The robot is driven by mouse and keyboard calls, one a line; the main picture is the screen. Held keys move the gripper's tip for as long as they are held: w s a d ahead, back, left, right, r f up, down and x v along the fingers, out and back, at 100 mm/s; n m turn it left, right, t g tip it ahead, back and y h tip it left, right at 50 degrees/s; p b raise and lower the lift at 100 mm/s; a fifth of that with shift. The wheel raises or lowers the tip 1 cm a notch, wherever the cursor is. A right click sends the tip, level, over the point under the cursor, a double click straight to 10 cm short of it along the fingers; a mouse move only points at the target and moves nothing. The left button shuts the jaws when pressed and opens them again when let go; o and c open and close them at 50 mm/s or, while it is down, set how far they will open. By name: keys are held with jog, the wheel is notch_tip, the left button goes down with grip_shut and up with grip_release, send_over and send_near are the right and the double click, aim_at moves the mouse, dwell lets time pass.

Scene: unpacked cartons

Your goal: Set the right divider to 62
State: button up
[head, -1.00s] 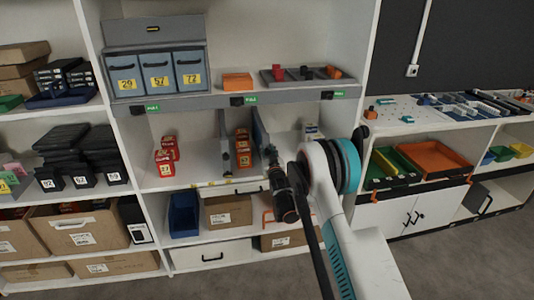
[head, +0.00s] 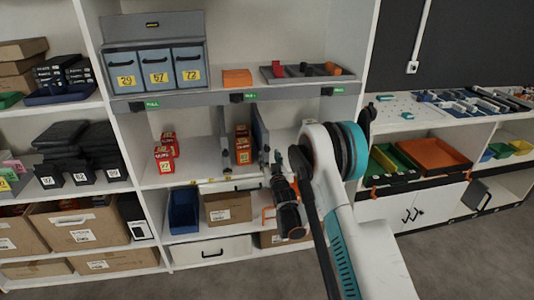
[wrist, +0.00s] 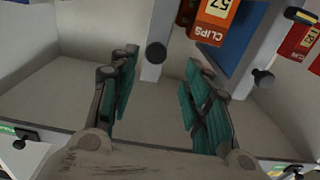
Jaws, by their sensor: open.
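The right divider (head: 260,128) is a blue-grey upright panel on the middle shelf, just right of a row of red and orange boxes (head: 242,148). My gripper (head: 267,160) is in front of it at the shelf's front edge. The wrist view appears upside down. There my open gripper (wrist: 162,64) has teal-padded fingers on either side of the divider's dark round knob (wrist: 156,53), with gaps on both sides. The pale divider edge (wrist: 158,25) runs behind the knob. The left divider (head: 225,142) stands left of the boxes. No 62 mark is readable.
More red boxes (head: 165,154) stand left of the left divider. Yellow marks (head: 228,178) sit on the shelf's front edge, too small to read. A blue bin (head: 184,212) and a carton (head: 228,207) are below. The shelf right of the right divider looks mostly free.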

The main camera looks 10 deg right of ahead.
jog(key=shift+s, duration=2.1)
jog(key=s+r+g, duration=0.2)
jog(key=s+r, duration=0.2)
jog(key=r, duration=0.8)
jog(key=s+r+g, duration=0.3)
jog(key=s+r, duration=0.6)
jog(key=s, duration=0.3)
jog(key=s+f+g, duration=0.2)
jog(key=s+g, duration=0.4)
jog(key=s, duration=2.7)
jog(key=shift+s+f, duration=0.3)
jog(key=shift+f, duration=0.05)
jog(key=shift+d, duration=0.1)
